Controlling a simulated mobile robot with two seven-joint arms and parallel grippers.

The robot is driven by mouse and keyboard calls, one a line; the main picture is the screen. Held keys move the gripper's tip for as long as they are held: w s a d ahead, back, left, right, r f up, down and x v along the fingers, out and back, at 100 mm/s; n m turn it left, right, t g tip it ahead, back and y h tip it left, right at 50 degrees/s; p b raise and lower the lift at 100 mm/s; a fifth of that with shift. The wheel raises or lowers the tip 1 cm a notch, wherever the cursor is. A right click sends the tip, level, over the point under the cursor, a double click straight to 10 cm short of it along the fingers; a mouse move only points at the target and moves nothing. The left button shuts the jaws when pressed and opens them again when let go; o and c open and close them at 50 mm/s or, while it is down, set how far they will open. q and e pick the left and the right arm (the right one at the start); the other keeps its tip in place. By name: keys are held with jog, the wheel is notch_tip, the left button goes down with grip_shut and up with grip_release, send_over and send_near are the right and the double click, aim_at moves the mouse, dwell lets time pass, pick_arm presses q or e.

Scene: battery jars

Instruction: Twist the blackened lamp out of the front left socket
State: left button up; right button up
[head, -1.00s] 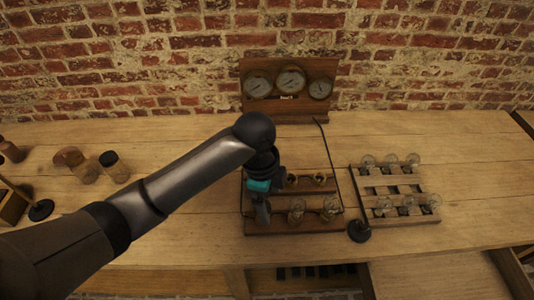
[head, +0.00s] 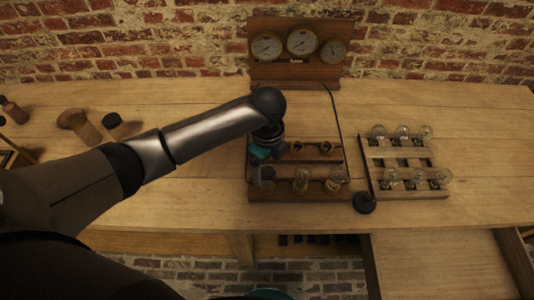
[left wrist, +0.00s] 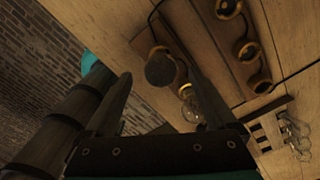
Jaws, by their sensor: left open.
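The blackened lamp (left wrist: 160,68) sits in the front left socket of the wooden lamp board (head: 290,196). My left gripper (head: 260,178) is open over the board's front left corner. It also shows in the left wrist view (left wrist: 158,100), with no visible grip on the lamp. A clear lamp (left wrist: 190,102) stands beside the blackened one, close to the right finger. In the head view the gripper partly hides the blackened lamp.
Clear lamps (head: 301,184) stand in the front row; the back row sockets (left wrist: 247,50) look empty. A rack of clear lamps (head: 402,132) stands to the right, with a round black base (head: 364,203) between. A gauge panel (head: 293,75) stands behind.

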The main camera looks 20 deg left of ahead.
pick_arm(q)
jog(key=shift+f+b, duration=0.3)
jog(key=shift+f, duration=1.85)
grip_shut()
jog(key=shift+r+n+p, duration=0.1)
jog(key=shift+n+p, duration=1.45)
jog(key=shift+n, duration=0.25)
jog(key=shift+n+p, duration=0.8)
jog(key=shift+n, duration=0.4)
jog(key=shift+n, duration=0.4)
